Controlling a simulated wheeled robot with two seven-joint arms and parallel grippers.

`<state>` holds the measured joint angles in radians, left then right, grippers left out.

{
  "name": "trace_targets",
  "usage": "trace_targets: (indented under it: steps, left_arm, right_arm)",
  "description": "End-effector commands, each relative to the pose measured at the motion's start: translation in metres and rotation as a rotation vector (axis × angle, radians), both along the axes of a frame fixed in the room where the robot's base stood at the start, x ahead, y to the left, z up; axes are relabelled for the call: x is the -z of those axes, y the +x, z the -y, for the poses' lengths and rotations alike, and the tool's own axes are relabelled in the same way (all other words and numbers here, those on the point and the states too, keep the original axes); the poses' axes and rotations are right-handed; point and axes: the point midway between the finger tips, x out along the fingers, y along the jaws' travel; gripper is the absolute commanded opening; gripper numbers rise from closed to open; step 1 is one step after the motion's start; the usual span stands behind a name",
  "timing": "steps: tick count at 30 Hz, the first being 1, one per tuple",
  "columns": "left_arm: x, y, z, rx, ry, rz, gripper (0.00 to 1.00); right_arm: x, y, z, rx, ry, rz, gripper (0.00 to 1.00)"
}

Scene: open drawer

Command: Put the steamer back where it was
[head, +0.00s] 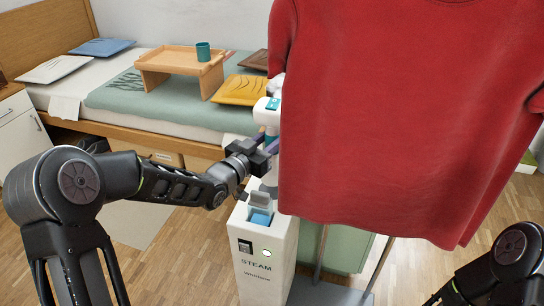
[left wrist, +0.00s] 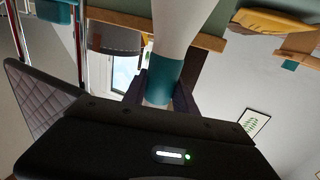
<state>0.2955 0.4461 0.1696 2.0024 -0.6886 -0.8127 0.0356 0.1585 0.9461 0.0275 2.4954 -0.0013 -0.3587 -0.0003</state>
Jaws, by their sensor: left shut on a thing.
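The steamer (head: 266,112) is white with a teal band, upright beside the left edge of the hanging red shirt, which hides part of it. My left gripper (head: 270,146) is shut on it. In the left wrist view the fingers close around the teal band (left wrist: 164,80) of the white handle. The white steam base (head: 265,265), marked STEAM, stands on the floor just below the steamer. I cannot tell whether the steamer touches the base. My right gripper is out of frame.
The red shirt (head: 400,110) hangs close on the right, on a stand whose poles and grey foot (head: 330,292) show below. Behind is a bed with a wooden tray (head: 180,61), a teal cup (head: 203,51) and cushions.

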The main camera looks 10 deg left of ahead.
Motion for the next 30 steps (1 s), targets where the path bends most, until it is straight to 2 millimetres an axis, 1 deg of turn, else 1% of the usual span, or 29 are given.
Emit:
trace_targets:
  steps: [10,13,18,19,30]
  left_arm:
    - [0.002,0.001,0.0,0.0,-0.001,0.007,0.0]
    - [0.011,0.0,0.0,0.0,-0.001,0.004,0.0]
    - [0.034,0.001,0.001,0.001,-0.001,0.004,0.0]
    - [0.036,0.001,0.001,0.001,-0.001,0.005,0.0]
    - [0.04,0.0,0.0,0.0,0.0,0.008,0.0]
  right_arm:
    - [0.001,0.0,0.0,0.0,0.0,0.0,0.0]
    - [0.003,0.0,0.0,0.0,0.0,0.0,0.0]
    - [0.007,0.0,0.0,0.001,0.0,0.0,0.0]
    - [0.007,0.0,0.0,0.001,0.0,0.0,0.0]
    - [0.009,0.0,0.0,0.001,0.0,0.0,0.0]
